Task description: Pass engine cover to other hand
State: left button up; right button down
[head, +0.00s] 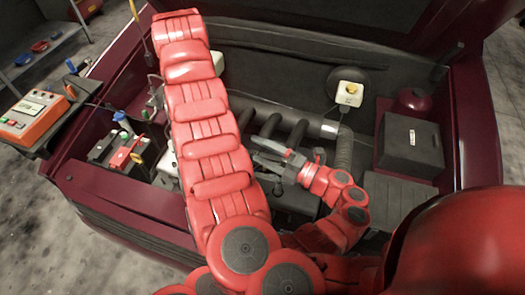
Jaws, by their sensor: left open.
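My left gripper (276,158), grey at the end of a red jointed wrist, is over the middle of the engine bay. It is open, with its fingers toward the left. I see nothing clearly held between them. Dark engine parts (290,196) lie below it in the picture. I cannot tell for certain which part is the engine cover, and cannot tell whether the fingers touch anything. A long red segmented part hides much of the bay left of the gripper. My right gripper is not in view.
An orange tester (35,115) stands outside, left. Dark pipes run behind the gripper.

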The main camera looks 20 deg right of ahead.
pick_arm(q)
jog(key=x, duration=1.1)
jog(key=shift+s+a+r+g, duration=0.2)
jog(key=shift+a+r+g, duration=0.15)
jog(key=shift+a, duration=0.2)
jog(key=shift+f, duration=0.2)
jog(key=c, duration=1.6)
jog(key=shift+r, duration=0.1)
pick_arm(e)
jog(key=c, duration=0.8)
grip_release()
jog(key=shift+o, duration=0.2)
pick_arm(q)
jog(key=shift+r, duration=0.1)
